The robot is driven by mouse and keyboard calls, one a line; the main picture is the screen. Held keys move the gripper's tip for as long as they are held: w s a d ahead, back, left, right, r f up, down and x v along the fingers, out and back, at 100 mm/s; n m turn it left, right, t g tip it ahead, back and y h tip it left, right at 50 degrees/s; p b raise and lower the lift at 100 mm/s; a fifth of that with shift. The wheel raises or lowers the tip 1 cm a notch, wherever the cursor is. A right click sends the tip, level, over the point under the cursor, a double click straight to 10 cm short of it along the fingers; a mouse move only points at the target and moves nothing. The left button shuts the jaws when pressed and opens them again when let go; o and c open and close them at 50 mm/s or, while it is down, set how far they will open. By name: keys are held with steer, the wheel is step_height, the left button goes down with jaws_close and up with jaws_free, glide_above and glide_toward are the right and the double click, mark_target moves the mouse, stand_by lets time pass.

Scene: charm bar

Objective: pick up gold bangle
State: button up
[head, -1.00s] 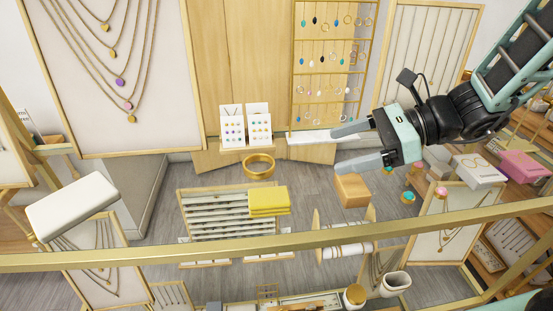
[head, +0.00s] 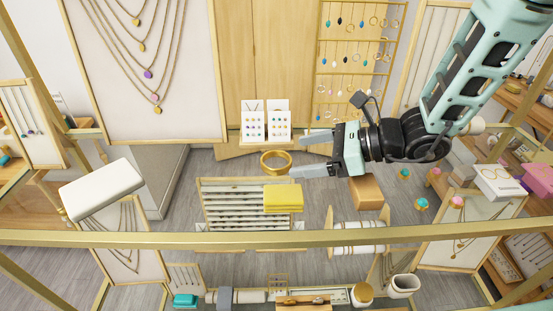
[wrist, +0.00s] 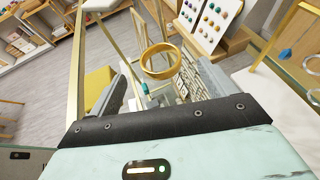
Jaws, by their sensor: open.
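The gold bangle (head: 276,162) is a wide plain ring in the middle of the head view, in front of the white earring cards. It also shows in the wrist view (wrist: 147,66), beyond the fingers. My gripper (head: 305,154) is open and points left, its two grey fingers apart. The fingertips are just right of the bangle in the head view. Whether they touch it or lie around it cannot be told. The wrist view shows no bangle surface clearly between the fingers. What supports the bangle is hard to make out.
White earring cards (head: 265,121) stand close behind the bangle. A brown box (head: 364,192) is below my gripper. A gold rail (head: 200,239) crosses the foreground.

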mark_target(265, 161)
steer(key=p+x, duration=0.1)
steer(key=x, duration=0.4)
steer(key=shift+a+f, duration=0.1)
steer(key=shift+a, duration=0.1)
steer(key=c, duration=1.1)
steer(key=shift+o, duration=0.2)
